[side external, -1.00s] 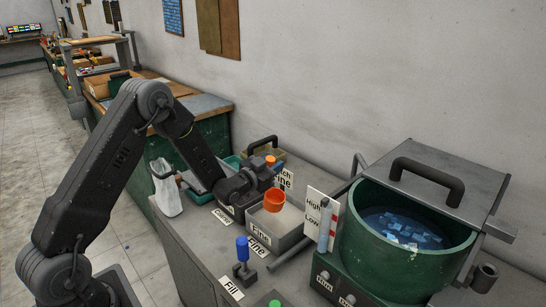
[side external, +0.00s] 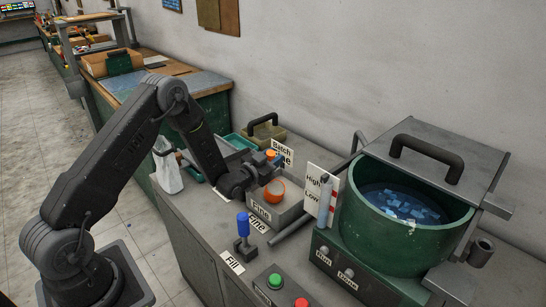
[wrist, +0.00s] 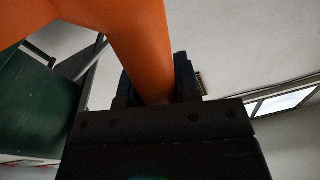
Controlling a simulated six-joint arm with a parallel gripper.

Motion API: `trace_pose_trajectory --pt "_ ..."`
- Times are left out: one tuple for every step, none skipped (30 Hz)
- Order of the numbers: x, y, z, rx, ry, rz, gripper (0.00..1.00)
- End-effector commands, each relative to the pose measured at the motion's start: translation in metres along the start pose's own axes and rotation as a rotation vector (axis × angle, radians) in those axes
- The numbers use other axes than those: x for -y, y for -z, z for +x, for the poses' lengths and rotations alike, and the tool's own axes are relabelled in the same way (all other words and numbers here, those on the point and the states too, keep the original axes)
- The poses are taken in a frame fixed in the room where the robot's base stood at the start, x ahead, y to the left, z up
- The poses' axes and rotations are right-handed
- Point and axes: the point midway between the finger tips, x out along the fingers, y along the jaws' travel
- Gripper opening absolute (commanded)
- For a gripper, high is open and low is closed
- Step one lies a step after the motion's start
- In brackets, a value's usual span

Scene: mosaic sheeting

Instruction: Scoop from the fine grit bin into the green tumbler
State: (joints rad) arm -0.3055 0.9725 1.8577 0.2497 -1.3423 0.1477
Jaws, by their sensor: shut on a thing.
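My gripper (side external: 262,173) is shut on an orange scoop (side external: 275,191), whose cup is tilted low at the grey fine grit bin (side external: 290,216). Whether the cup touches the pale grit cannot be told, and its contents are hidden. In the wrist view the orange scoop (wrist: 145,55) runs between the jaws (wrist: 158,85). The green tumbler (side external: 375,245) is an open drum to the right of the bin, with its lid (side external: 440,165) raised. Blue water with several pale tiles shows inside. The tumbler also shows at the left of the wrist view (wrist: 40,115).
A High/Low sign (side external: 320,192) and a grey bar stand between bin and tumbler. A blue-handled lever (side external: 243,226) and a panel with green and red buttons (side external: 285,290) are in front. A white bag (side external: 168,170) and teal trays (side external: 238,142) lie left of and behind my gripper.

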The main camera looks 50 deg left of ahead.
Motion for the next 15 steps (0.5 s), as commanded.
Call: trace_pose_trajectory --pt "-0.002 -0.011 -0.002 0.024 -0.001 -0.013 0.0" --pt "-0.001 -0.011 -0.002 0.024 -0.001 -0.013 0.0" --pt "-0.001 -0.011 -0.002 0.025 0.0 -0.013 0.0" --pt "-0.001 -0.011 -0.002 0.025 0.0 -0.014 0.0" --pt "-0.001 -0.011 -0.002 0.026 0.0 -0.014 0.0" --pt "-0.001 -0.011 -0.002 0.026 0.0 -0.014 0.0" --pt "-0.001 -0.011 -0.002 0.026 0.0 -0.015 0.0" --pt "-0.001 -0.01 -0.002 0.027 0.0 -0.016 0.0" --pt "-0.001 -0.009 -0.002 0.027 0.0 -0.019 0.0" --pt "0.0 -0.007 -0.002 0.027 0.0 -0.022 0.0" --pt "0.0 -0.005 -0.002 0.028 0.0 -0.025 0.0" --pt "0.0 -0.003 -0.002 0.029 0.0 -0.031 0.0" --pt "0.001 -0.001 -0.002 0.031 -0.001 -0.036 0.0" --pt "0.001 0.001 -0.002 0.033 -0.001 -0.041 0.0" --pt "0.002 0.004 -0.002 0.033 -0.001 -0.046 0.0"
